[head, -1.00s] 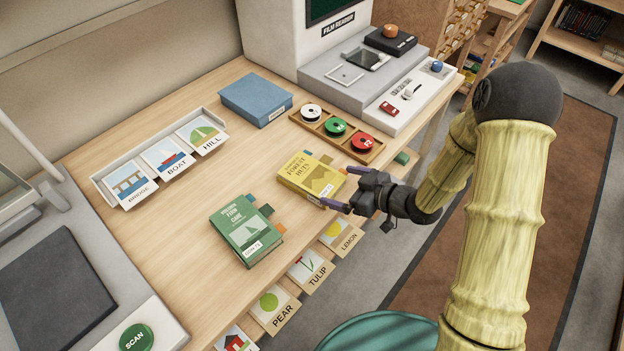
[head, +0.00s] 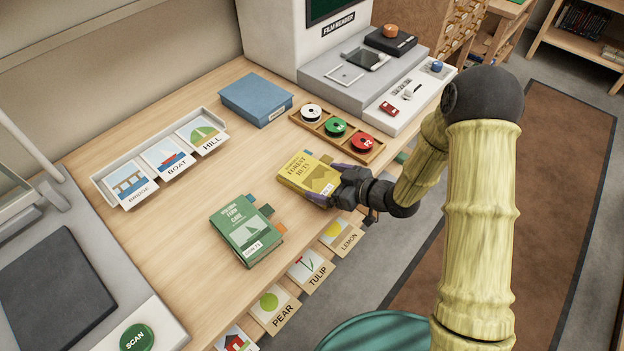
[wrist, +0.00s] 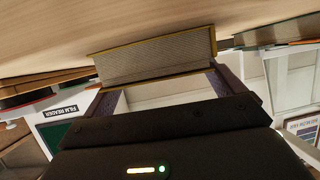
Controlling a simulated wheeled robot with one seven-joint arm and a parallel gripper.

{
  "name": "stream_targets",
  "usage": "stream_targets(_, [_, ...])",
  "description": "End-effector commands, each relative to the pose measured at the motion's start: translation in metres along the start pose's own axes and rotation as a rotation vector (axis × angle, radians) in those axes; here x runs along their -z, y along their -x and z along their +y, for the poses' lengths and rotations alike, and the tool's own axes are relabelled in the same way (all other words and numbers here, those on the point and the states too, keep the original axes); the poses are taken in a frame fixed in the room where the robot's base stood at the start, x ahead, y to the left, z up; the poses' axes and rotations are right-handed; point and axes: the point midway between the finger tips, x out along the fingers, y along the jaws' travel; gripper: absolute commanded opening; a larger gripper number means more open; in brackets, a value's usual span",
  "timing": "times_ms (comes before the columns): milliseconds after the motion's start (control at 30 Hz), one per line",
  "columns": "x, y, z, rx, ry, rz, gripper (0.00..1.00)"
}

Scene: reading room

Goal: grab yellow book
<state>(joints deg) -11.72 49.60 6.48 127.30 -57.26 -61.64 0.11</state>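The yellow book "Forest Huts" (head: 309,173) lies flat on the wooden desk. My gripper (head: 338,184) is at its right-hand end, with the fingers level with the book. In the wrist view the book's long page edge (wrist: 157,59) faces me, in front of the gap between my spread fingers (wrist: 165,80). The fingers are open. The book nearly spans the gap, and I cannot tell whether either finger touches it. The gripper hides the book's right corner in the head view.
A green book (head: 247,230) lies to the left, nearer the front. A tray of film reels (head: 337,130) stands behind the yellow book, and a blue box (head: 256,98) farther back. Picture cards (head: 307,269) line the desk's front edge.

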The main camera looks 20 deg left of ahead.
Motion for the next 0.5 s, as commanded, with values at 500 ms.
stream_targets(500, [0.01,0.004,0.001,-0.002,0.001,0.001,0.59])
